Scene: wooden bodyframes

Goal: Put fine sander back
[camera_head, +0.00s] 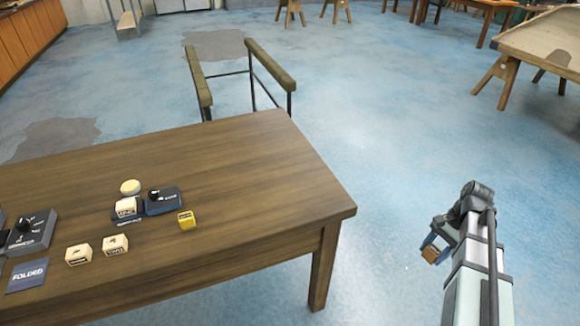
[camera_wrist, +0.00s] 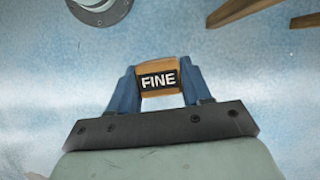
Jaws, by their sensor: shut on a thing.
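The fine sander is a small tan wooden block (camera_wrist: 157,69) with a dark label reading "FINE". It sits between the two blue fingers of my gripper (camera_wrist: 157,88) in the wrist view, and the gripper is shut on it. In the head view my gripper (camera_head: 432,246) hangs over open floor, right of the table and clear of it. The block (camera_head: 431,256) shows there as a small tan piece at the fingertips. The fingers hide its sides.
The wooden table (camera_head: 230,180) holds cream blocks (camera_head: 115,244), a yellow block (camera_head: 187,220), a round cream piece (camera_head: 130,187), dark labelled holders (camera_head: 163,201) and a "FOLDED" card (camera_head: 27,275). Its right half is bare. A frame with padded rails (camera_head: 270,65) stands behind it.

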